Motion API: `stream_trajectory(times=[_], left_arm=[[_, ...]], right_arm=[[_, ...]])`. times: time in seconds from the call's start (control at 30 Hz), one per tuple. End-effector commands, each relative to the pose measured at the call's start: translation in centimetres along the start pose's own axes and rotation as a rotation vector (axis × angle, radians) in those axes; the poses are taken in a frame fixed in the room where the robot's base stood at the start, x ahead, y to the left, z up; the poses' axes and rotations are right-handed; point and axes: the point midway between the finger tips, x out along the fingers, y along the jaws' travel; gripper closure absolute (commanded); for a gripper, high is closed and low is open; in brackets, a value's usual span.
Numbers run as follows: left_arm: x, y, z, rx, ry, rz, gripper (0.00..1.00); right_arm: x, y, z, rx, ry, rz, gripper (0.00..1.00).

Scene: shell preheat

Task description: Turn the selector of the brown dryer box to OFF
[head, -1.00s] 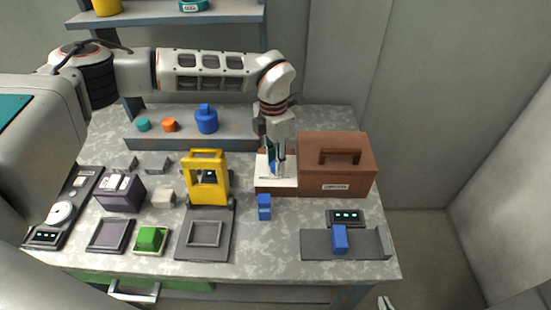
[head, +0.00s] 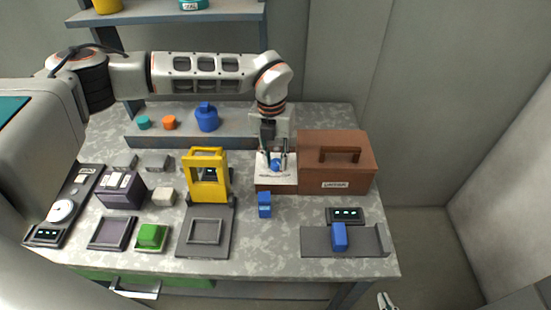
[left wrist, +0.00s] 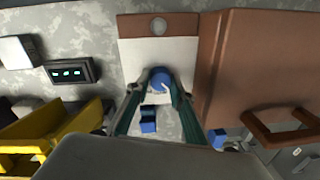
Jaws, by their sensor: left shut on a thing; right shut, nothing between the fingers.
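The brown dryer box (head: 358,176) stands at the back right of the table, with a handle on its lid. A pale panel (head: 262,181) on a low brown base joins its left side and carries the round blue selector (head: 275,165). My left gripper (head: 277,160) points down at the panel and is shut on the selector, one finger on each side. In the left wrist view the selector (left wrist: 160,77) sits between the two fingertips, with a small white mark on it. The panel's lettering is too small to read. My right gripper (head: 386,301) shows only its tip at the bottom edge, shut and empty.
A yellow frame (head: 208,197) stands left of the panel. A blue block (head: 264,205) lies in front of it. A grey tray (head: 365,241) with another blue block is at the front right. A shelf with a blue jar (head: 206,119) is behind.

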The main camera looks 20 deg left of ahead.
Motion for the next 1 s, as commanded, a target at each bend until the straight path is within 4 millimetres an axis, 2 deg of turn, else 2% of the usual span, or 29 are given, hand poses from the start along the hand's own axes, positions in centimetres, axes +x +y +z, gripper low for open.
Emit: stream_trajectory(times=[0.67,0.7,0.73,1.0], left_arm=[[0.1,0.03,-0.09,-0.058,0.0,0.001,0.99],[0.1,0.03,-0.09,-0.058,0.0,0.001,0.67],[0.1,0.03,-0.09,-0.057,0.0,0.001,0.61],[0.04,0.01,-0.04,-0.056,-0.002,0.0,0.61]], right_arm=[[0.01,0.01,-0.02,0.0,0.001,0.0,1.0],[0.01,0.01,-0.03,0.0,0.001,0.0,1.0],[0.01,0.01,-0.03,0.0,0.001,0.0,1.0],[0.01,0.03,-0.05,0.0,0.001,0.0,1.0]])
